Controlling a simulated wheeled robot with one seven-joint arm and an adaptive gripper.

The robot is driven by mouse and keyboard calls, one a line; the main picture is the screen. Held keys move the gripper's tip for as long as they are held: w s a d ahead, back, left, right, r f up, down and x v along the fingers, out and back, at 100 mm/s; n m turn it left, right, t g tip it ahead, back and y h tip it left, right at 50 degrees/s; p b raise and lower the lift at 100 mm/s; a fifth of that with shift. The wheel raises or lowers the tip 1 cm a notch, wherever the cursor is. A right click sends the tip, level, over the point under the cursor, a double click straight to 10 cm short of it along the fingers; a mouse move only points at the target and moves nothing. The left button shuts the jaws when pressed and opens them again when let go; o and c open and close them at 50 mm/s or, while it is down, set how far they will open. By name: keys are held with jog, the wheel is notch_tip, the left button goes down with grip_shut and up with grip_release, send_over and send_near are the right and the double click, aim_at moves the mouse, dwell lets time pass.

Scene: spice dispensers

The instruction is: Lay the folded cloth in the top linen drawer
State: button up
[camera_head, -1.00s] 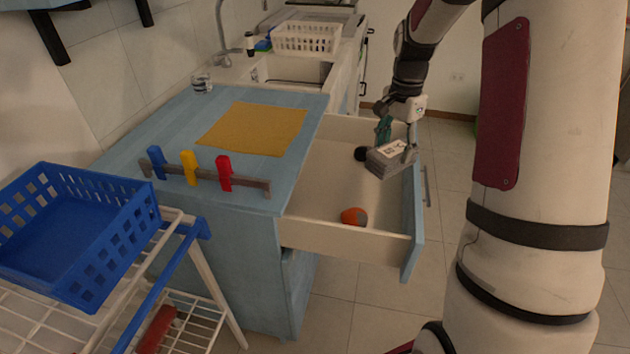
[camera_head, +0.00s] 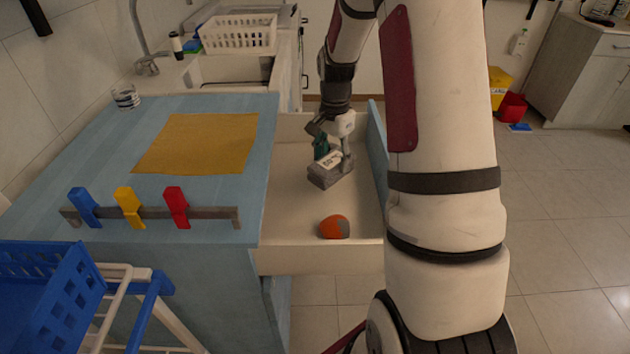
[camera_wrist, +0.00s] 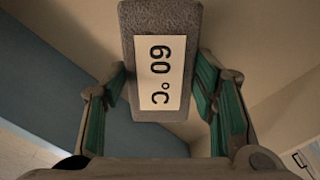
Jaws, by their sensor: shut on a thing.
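The folded cloth (camera_head: 322,178) is a grey block with a white label reading "60 °C". My gripper (camera_head: 334,157) is shut on it and holds it inside the open top drawer (camera_head: 290,205). In the wrist view the green-padded fingers of my gripper (camera_wrist: 161,88) press the sides of the cloth (camera_wrist: 190,20). I cannot tell whether the cloth touches the drawer floor. The drawer is pulled out from the blue cabinet, with pale inner walls. An orange and grey ball (camera_head: 334,227) lies near the drawer's near end.
A yellow mat (camera_head: 200,143) and a rail with blue, yellow and red pegs (camera_head: 150,214) are on the cabinet top (camera_head: 100,160). A blue basket (camera_head: 50,290) stands at the front left. A white rack (camera_head: 238,33) is by the sink. The floor at right is open.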

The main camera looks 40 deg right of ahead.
jog(key=shift+f+b, duration=0.3)
jog(key=shift+f, duration=2.9)
jog(key=shift+f, duration=0.15)
jog(key=o, duration=1.2)
